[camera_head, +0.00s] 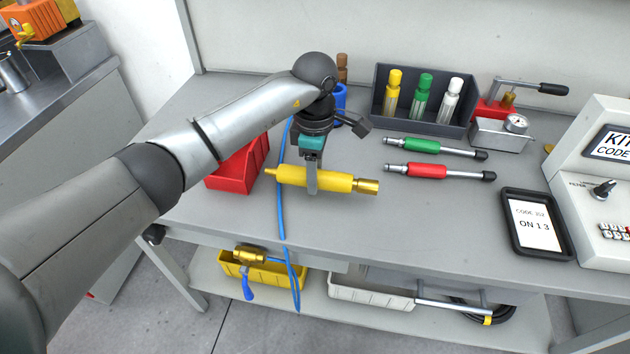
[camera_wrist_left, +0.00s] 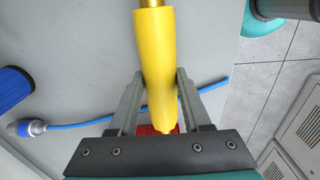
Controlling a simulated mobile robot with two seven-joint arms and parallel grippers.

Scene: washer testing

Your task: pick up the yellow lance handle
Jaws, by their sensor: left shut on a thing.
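The yellow lance handle (camera_head: 335,181) has a brass fitting at its right end and a thin brass tip at its left end. My left gripper (camera_head: 313,182) comes down over it from above and is shut around its middle. In the left wrist view the yellow lance handle (camera_wrist_left: 155,65) lies between the two fingers of my left gripper (camera_wrist_left: 160,100). Whether the handle touches the table or hangs just above it, I cannot tell. My right gripper is not in view.
A red bin (camera_head: 238,168) and a blue hose (camera_head: 281,205) are beside the gripper. Green (camera_head: 425,146) and red (camera_head: 428,170) handles lie to the right. A dark tray (camera_head: 465,117) holds bottles behind. A black-framed display (camera_head: 535,225) lies at right.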

